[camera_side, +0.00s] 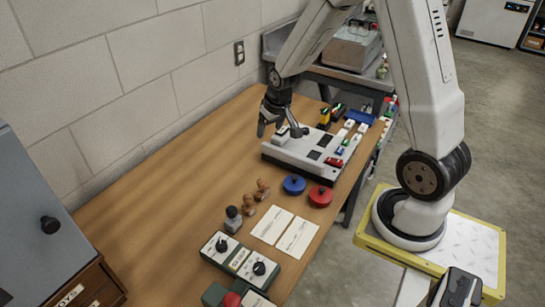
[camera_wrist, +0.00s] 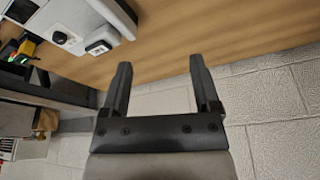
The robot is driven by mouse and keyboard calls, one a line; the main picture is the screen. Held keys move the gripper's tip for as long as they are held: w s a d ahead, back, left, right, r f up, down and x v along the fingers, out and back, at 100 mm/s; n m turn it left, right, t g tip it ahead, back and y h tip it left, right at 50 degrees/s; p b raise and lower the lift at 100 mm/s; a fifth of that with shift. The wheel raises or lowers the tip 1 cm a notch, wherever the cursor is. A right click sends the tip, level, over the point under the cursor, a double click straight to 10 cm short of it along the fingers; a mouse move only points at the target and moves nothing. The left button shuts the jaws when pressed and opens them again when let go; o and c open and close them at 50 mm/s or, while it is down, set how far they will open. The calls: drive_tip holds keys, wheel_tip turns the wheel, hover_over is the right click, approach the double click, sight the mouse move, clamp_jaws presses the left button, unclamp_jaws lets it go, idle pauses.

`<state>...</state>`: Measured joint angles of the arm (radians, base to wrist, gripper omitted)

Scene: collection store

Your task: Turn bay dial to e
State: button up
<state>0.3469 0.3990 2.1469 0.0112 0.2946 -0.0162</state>
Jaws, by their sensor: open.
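My gripper (camera_side: 279,129) is open and empty, above the back end of a pale control box (camera_side: 283,154) on the wooden bench. In the wrist view my gripper (camera_wrist: 160,64) has its two dark fingers apart with only bench and wall between them. A small round dial (camera_wrist: 60,38) with a dark centre shows on the pale box there, beside a rocker-like block (camera_wrist: 101,42). Two black knobs, one farther (camera_side: 221,245) and one nearer (camera_side: 259,268), sit on a green-edged panel at the front. I cannot read the letters or tell which is the bay dial.
Blue (camera_side: 293,184) and red (camera_side: 320,196) round objects, brown stamps (camera_side: 263,189) and white cards (camera_side: 296,238) lie between the pale box and the front panel. A grey cabinet (camera_side: 38,210) stands at left. The bench's back left is clear beside the block wall.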

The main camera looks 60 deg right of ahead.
drive_tip(key=w+d+f+m+h, duration=0.1)
drive_tip(key=d+f, duration=0.1)
drive_tip(key=d, duration=0.5)
drive_tip(key=w+d+f+m, duration=0.1)
drive_tip(key=d+f+m, duration=0.15)
drive_tip(key=d, duration=0.35)
drive_tip(key=m+h, duration=0.1)
drive_tip(key=m, duration=0.1)
approach(306, 129)
drive_tip(key=f, duration=0.1)
drive_tip(key=shift+w+d+n, duration=0.2)
drive_tip(key=shift+w+n, duration=0.05)
drive_tip(key=shift+f, duration=0.1)
drive_tip(key=shift+x, duration=3.85)
clamp_jaws()
